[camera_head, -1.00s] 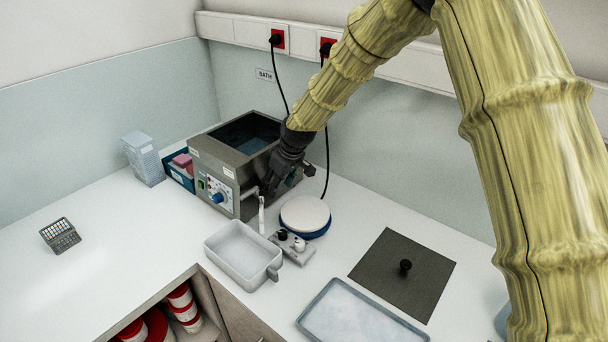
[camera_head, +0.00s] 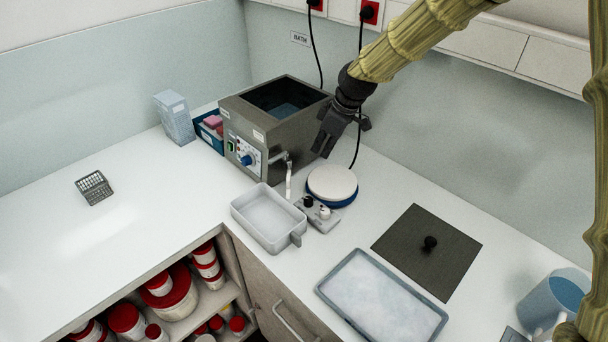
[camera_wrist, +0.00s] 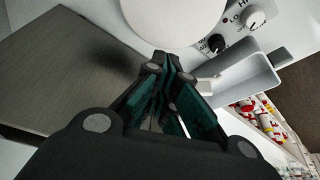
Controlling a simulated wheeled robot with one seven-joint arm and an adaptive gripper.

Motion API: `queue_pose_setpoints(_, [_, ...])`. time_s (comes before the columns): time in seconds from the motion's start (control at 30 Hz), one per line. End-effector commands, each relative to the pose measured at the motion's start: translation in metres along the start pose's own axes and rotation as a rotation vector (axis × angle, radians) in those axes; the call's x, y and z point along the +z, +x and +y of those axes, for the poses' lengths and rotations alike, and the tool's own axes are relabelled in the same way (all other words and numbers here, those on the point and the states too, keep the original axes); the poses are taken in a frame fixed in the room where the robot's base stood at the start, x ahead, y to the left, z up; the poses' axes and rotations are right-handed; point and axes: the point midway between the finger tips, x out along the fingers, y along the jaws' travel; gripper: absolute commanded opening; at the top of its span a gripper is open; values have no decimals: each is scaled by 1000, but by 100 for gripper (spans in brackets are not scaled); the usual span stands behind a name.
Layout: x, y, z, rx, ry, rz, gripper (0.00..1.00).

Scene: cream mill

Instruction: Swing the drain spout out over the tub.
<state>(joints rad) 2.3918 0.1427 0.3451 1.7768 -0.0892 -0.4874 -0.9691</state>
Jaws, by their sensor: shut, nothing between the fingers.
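The drain spout (camera_head: 288,175) is a thin silver pipe at the front right of the grey metal bath (camera_head: 240,165), its end hanging down. In the head view the end lies close to the back right rim of the pale tub (camera_head: 240,214); I cannot tell whether it is over the tub. The tub also shows in the wrist view (camera_wrist: 242,82). My gripper (camera_head: 320,152) points down at the bath's right side, to the right of the spout and apart from it. The wrist view shows its fingers (camera_wrist: 172,62) closed together and empty. The spout is not clear there.
A round white-topped hotplate (camera_head: 332,182) with a knob panel (camera_head: 318,214) stands close below my gripper. A dark lid (camera_head: 427,252) and a shallow tray (camera_head: 380,305) lie to the right. A small basket (camera_head: 94,187) sits left, with free counter around it.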

Motion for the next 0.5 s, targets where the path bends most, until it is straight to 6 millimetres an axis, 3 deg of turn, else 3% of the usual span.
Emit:
queue_pose_setpoints(0.2, [22, -39, -28, -102, -255, 20, 0])
queue_pose_setpoints(0.5, [30, -53, -44, -151, -385, 38, 0])
